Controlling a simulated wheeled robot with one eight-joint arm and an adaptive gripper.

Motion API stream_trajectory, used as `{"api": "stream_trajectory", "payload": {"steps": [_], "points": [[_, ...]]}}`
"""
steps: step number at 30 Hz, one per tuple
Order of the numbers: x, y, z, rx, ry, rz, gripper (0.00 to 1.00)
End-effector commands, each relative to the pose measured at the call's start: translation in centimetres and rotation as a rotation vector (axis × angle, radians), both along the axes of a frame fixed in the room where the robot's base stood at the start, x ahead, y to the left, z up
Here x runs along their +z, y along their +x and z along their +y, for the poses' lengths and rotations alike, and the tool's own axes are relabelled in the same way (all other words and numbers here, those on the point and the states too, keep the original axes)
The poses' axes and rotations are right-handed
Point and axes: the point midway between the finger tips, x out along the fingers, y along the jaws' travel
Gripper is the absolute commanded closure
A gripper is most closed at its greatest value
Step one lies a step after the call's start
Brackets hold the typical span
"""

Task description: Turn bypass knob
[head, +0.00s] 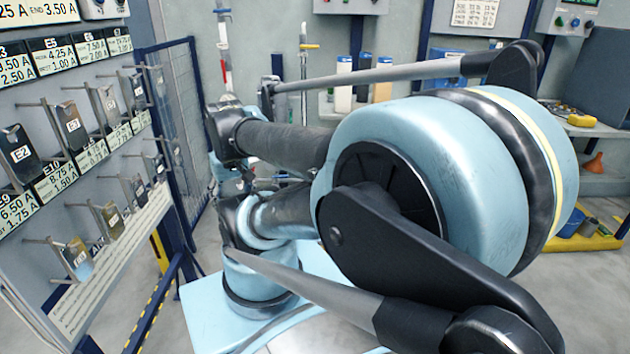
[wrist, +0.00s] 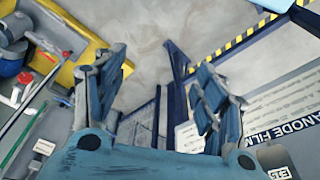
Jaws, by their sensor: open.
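No knob can be made out for certain as the bypass knob. A grey control box (head: 572,19) with small green and red buttons is on the wall at the upper right of the head view. Another grey box (head: 101,9) is cut off at the top left, and a third (head: 350,6) at the top centre. My gripper (wrist: 162,68) shows in the wrist view with its two blue fingers spread apart and nothing between them. It points down over the grey floor. In the head view my arm hides the middle, and the gripper cannot be seen there.
A board (head: 25,105) with labelled plates on hooks stands at the left. Its lettered lower strip (wrist: 290,112) shows in the wrist view, near a yellow-black striped rail (wrist: 238,47). A yellow tray (wrist: 72,55) with tools and containers lies at left. Floor between is clear.

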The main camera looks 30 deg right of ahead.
Motion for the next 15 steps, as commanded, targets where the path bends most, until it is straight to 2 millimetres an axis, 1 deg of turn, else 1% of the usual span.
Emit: {"api": "stream_trajectory", "payload": {"steps": [5, 8, 15], "points": [[2.0, 3.2, -0.9, -0.041, 0.011, -0.010, 0.33], [3.1, 5.4, -1.7, -0.068, 0.019, -0.018, 0.33], [4.9, 11.1, -4.4, -0.128, 0.036, -0.036, 0.33]]}}
